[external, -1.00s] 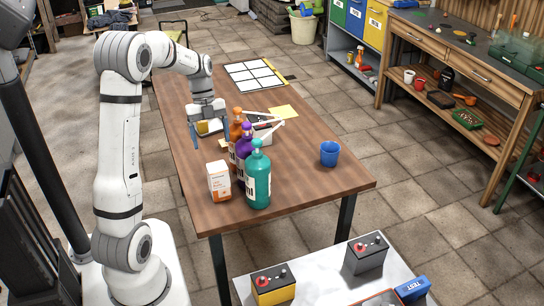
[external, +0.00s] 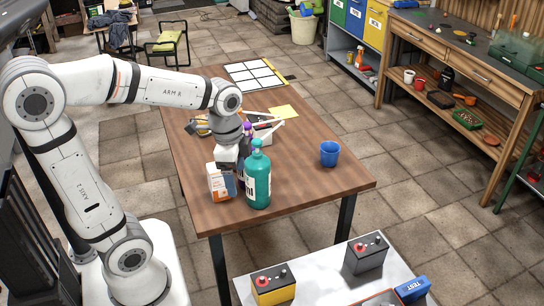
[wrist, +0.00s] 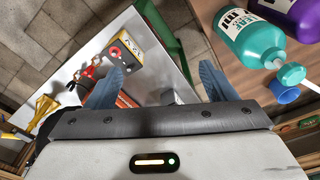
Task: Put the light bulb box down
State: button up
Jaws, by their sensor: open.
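The light bulb box (external: 216,182), white with orange print, stands upright on the wooden table (external: 300,185) near its front left, left of the teal bottle (external: 258,182). My gripper (wrist: 160,86) is open, with nothing visible between its two blue-grey fingers in the wrist view. In the external view it hangs right over and beside the box, and a finger seems to overlap the box's right side. I cannot tell whether it touches. The box does not show in the wrist view.
A purple bottle (wrist: 300,18) stands close beside the teal one, mostly hidden in the external view. A blue cup (external: 329,153) stands to the right. A white bench (external: 320,270) with batteries is in front. The table's front right is clear.

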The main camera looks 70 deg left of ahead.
jog(key=s+d+n+t, duration=0.2)
jog(key=s+d+n, duration=0.3)
jog(key=d, duration=0.2)
jog(key=shift+d+f+n+y, duration=0.25)
jog(key=shift+d+n+y, duration=0.05)
jog(key=shift+d+n, duration=0.1)
dwell(0.8)
